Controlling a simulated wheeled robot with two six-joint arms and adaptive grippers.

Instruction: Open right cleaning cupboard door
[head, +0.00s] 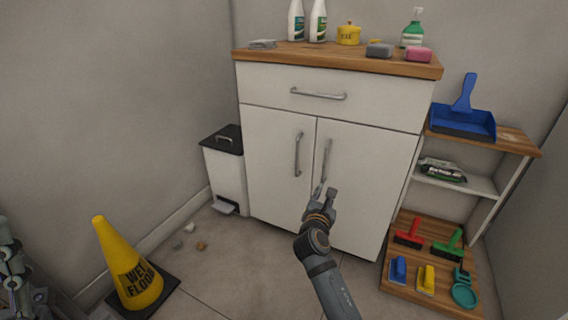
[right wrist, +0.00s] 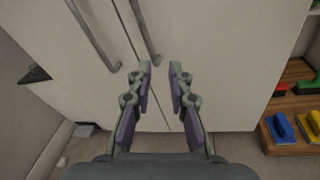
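The white cleaning cupboard has a right door (head: 370,180) and a left door (head: 275,160), both closed. The right door has a vertical metal bar handle (head: 327,160), seen also in the right wrist view (right wrist: 144,30). My right gripper (head: 323,188) is in front of the right door, at the lower end of this handle. In the right wrist view my right gripper (right wrist: 160,70) is open, its fingers apart with nothing between them. The handle's lower end is near the left fingertip; I cannot tell whether they touch. Part of my left arm (head: 14,270) shows at the left edge; its finger state is unclear.
A drawer (head: 320,96) sits above the doors. A white pedal bin (head: 225,170) stands left of the cupboard. A yellow wet-floor cone (head: 128,265) stands front left. A low wooden board with brushes (head: 400,292) lies to the right. Floor before the cupboard is mostly clear.

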